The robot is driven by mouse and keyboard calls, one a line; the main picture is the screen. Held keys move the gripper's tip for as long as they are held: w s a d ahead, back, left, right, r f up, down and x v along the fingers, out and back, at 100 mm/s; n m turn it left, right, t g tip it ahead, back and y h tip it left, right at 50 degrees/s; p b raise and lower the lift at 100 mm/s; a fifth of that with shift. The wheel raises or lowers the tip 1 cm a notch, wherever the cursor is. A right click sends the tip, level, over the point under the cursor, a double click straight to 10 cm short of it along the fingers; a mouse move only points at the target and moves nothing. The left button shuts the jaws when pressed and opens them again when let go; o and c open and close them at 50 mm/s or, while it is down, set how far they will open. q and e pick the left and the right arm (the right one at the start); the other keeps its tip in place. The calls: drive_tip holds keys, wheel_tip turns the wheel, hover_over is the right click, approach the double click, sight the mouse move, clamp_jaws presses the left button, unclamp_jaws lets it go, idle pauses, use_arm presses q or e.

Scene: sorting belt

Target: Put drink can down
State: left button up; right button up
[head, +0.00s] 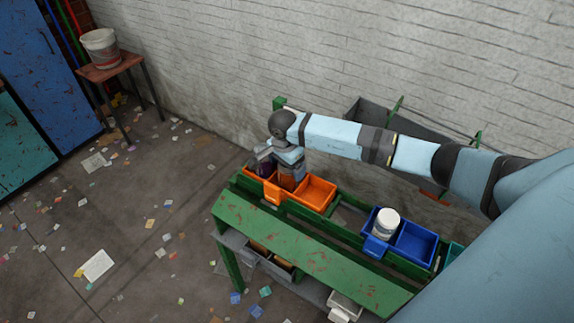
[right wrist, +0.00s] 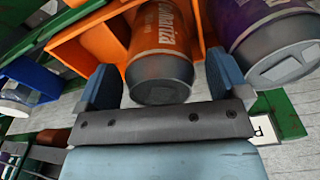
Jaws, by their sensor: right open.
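My right gripper (head: 283,166) is over the left compartment of the orange bin (head: 318,194) at the far left end of the green bench. In the right wrist view its two blue fingers (right wrist: 163,80) are open, one on each side of an orange drink can (right wrist: 162,50). That can's grey end faces the camera. A purple can (right wrist: 276,35) is beside it, just outside the right finger. In the head view the purple can (head: 264,168) is partly hidden by the gripper. The orange bin's wall also shows in the wrist view (right wrist: 75,48). My left gripper is out of view.
A blue bin (head: 414,245) farther right on the green bench (head: 300,250) holds a white tub (head: 386,223). The orange bin's right compartment looks empty. A white brick wall stands behind, and paper scraps litter the floor.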

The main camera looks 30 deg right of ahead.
drive_tip(key=r+p, duration=0.1)
drive_tip(key=r, duration=0.2)
drive_tip(key=r+p, duration=0.2)
drive_tip(key=r, duration=0.2)
drive_tip(key=a+r+p, duration=0.1)
drive_tip(key=r+p, duration=0.1)
drive_tip(key=r, duration=0.2)
drive_tip(key=shift+s, duration=0.1)
drive_tip(key=s+a+f+m+y, duration=0.1)
drive_tip(key=s+a+y, duration=0.25)
drive_tip(key=a, duration=0.35)
drive_tip(key=s+a+f+m+g+y, duration=0.1)
drive_tip(key=s+a+m+y, duration=0.1)
drive_tip(key=s+a+y, duration=0.3)
drive_tip(key=s+a+f+m+y, duration=0.1)
drive_tip(key=a+y, duration=0.1)
drive_tip(key=a, duration=0.6)
drive_tip(key=s+a+r+m+t+y, duration=0.45)
drive_tip(key=a+m+t+y, duration=0.3)
drive_tip(key=m, duration=0.65)
drive_tip(key=s+d+f+m+t+h, duration=0.2)
drive_tip(key=s+d+f+m+h, duration=0.4)
drive_tip(key=m, duration=1.1)
drive_tip(key=s+d+f+m+t+h, duration=0.2)
drive_tip(key=s+d+f+m+h, duration=0.4)
drive_tip(key=m, duration=1.2)
wheel_tip(320, 180, down, 3)
drive_tip(key=shift+s+f+h+p, duration=0.15)
drive_tip(key=shift+s+h+p, duration=0.25)
drive_tip(key=shift+h, duration=0.5)
